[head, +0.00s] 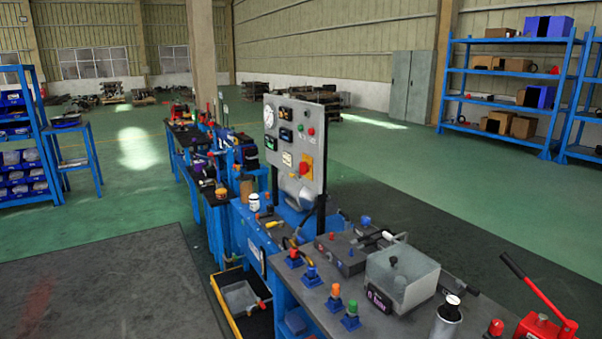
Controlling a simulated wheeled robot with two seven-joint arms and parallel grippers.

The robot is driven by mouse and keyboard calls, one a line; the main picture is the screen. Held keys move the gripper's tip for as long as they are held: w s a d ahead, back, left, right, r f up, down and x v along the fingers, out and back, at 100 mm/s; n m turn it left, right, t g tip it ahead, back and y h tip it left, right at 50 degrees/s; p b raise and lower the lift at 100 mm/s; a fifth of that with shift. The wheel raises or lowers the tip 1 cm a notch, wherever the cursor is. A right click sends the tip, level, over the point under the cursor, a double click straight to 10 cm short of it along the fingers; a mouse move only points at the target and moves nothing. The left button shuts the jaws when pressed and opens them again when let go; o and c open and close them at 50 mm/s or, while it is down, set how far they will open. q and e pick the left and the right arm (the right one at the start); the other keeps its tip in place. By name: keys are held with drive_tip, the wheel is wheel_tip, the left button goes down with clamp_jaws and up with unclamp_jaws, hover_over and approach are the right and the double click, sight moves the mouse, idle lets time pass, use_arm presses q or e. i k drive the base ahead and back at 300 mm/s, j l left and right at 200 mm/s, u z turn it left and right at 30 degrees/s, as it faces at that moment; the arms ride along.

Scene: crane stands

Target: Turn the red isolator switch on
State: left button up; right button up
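The red isolator switch (304,168) is a red knob on a yellow plate. It sits low on the right side of a grey upright control panel (317,145), which stands on a blue frame. The panel also carries a round gauge, several small displays and small coloured buttons. The switch is too small here to tell which way its knob is turned. Neither of my grippers shows in the head view.
Open floor (400,190) extends right and behind.

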sight(304, 168)
drive_tip(key=i+j+z, duration=0.1)
drive_tip(key=i+j, duration=0.65)
drive_tip(key=i+j+z, duration=0.15)
drive_tip(key=i+j, duration=0.65)
drive_tip(key=i+j+z, duration=0.1)
drive_tip(key=i+j, duration=0.8)
